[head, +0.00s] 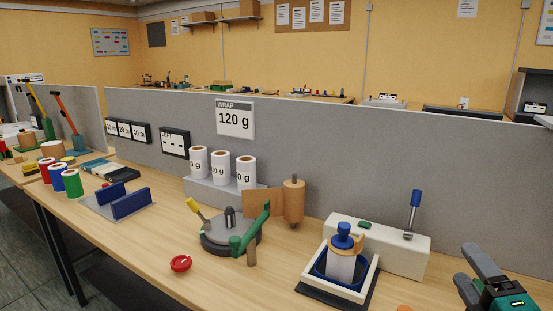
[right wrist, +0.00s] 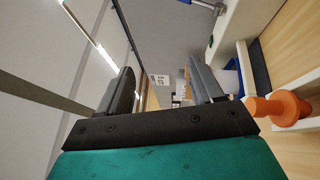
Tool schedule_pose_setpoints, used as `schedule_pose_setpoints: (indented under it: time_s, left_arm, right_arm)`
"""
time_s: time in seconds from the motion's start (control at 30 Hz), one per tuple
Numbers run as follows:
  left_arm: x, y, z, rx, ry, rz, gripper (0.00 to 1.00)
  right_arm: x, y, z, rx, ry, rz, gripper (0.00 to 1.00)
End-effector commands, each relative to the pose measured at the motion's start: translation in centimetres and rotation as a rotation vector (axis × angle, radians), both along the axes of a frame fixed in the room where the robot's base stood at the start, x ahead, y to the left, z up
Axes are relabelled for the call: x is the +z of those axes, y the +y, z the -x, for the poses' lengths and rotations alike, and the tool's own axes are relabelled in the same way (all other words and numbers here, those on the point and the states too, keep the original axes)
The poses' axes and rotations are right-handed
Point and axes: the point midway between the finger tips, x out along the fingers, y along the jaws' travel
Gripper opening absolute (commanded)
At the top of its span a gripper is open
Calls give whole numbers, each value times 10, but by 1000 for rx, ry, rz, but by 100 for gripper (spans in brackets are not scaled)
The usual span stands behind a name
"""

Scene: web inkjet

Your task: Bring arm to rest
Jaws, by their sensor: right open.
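My right gripper (head: 466,266) is at the lower right corner of the head view, with dark grey fingers and a green body. Its fingers are apart with nothing between them. In the right wrist view the same gripper (right wrist: 160,82) shows open, with far-off room background between the fingers. It is to the right of a white press-like unit (head: 385,245) with a blue-handled lever (head: 414,205), apart from it. My left gripper is not in view.
A white tray (head: 312,281) holds a blue-topped white cylinder (head: 341,262). An orange spool-shaped piece (right wrist: 280,108) is right of the gripper in the wrist view. A round dark turntable (head: 229,241) and red knob (head: 181,263) sit farther left. A grey partition (head: 330,160) runs behind.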

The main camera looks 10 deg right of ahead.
Motion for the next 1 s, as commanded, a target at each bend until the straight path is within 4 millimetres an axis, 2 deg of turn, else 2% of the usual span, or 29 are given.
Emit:
schedule_pose_setpoints:
  time_s: [0.03,0.17,0.3,0.4,0.6,0.87,1.0]
  left_arm:
    - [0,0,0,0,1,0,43]
    - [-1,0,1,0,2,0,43]
    - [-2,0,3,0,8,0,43]
    - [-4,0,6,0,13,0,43]
    - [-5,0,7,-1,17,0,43]
    - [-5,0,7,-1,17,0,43]
    - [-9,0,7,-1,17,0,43]
  right_arm:
    - [-18,0,5,-55,50,-151,66]
    - [-73,9,24,-210,211,-541,66]
    - [-129,40,57,-377,411,-902,66]
    - [-155,66,80,-473,537,-1078,66]
    - [-184,109,120,-618,738,-1293,66]
    - [-198,160,167,-769,971,-1457,66]
    - [-215,163,156,-725,943,-1479,66]
